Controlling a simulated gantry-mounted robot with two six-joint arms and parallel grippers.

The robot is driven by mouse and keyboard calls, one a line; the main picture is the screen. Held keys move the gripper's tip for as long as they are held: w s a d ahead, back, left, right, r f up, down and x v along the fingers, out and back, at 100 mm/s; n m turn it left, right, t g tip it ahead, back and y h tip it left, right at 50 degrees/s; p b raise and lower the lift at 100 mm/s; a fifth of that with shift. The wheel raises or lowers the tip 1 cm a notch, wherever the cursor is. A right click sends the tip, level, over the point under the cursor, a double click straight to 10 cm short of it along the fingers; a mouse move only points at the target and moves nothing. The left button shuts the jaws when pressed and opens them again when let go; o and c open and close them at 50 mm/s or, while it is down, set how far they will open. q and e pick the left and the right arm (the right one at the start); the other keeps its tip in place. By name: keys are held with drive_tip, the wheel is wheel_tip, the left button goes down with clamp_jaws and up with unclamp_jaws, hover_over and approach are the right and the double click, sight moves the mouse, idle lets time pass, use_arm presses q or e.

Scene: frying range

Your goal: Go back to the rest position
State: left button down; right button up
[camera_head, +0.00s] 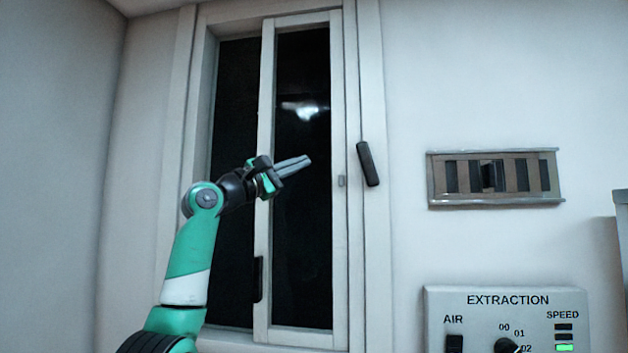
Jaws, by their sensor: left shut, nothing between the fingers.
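My left gripper (293,166) is raised in front of the window, its two grey fingers shut together and empty, pointing right. The green and white left arm comes up from the lower left. My right gripper does not show. The sliding window (341,230) has a white frame and dark panes. A black handle (368,164) sits slightly tilted on the right frame, apart from and to the right of my fingertips. A second black handle (258,279) is on the sash's lower left, below the gripper.
An extraction control panel (535,299) with an air switch, a knob and speed lights, the lowest lit green, is at the lower right. A metal vent with a slider (436,181) is on the wall above it. The wall at left is bare.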

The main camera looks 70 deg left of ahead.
use_arm(q)
drive_tip(key=shift+s+d, duration=0.1)
drive_tip(key=shift+s, duration=0.2)
idle(0.4)
